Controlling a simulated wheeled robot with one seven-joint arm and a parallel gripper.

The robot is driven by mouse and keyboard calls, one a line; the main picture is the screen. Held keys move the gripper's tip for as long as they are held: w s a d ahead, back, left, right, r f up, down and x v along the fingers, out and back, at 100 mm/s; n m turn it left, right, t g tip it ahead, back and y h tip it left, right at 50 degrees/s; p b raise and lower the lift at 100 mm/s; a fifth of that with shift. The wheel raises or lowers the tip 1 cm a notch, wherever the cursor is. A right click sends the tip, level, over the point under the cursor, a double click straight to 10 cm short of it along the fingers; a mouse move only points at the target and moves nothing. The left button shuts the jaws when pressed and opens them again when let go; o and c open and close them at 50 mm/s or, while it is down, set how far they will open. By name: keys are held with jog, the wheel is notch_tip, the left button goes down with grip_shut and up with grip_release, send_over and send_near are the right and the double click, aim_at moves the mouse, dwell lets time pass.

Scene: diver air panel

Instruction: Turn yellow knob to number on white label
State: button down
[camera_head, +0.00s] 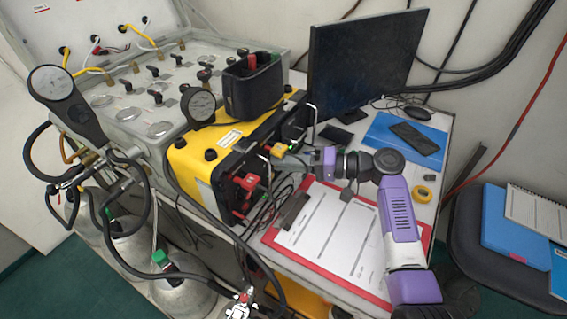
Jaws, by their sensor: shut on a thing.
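The yellow knob (280,149) is on the dark front panel (228,184) of a yellow box (192,165). My gripper (283,157) reaches in from the right and is shut on the knob. The fingers partly hide it, and its pointer and scale are too small to read. A white label (230,138) lies on the box's top face; its print is not legible here.
A red connector (246,190) with cables sits left of my gripper. A black holder (253,85) stands on the box. A monitor (365,65) is behind my arm. A red clipboard (340,237) lies below it. Gas cylinders (185,292) stand at lower left.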

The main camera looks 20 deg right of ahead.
jog(key=shift+f+m, duration=0.1)
jog(key=shift+m, duration=0.4)
jog(key=c, duration=1.3)
grip_release()
jog(key=shift+o, duration=0.2)
jog(key=shift+s+d, duration=0.1)
jog(key=shift+d, duration=0.05)
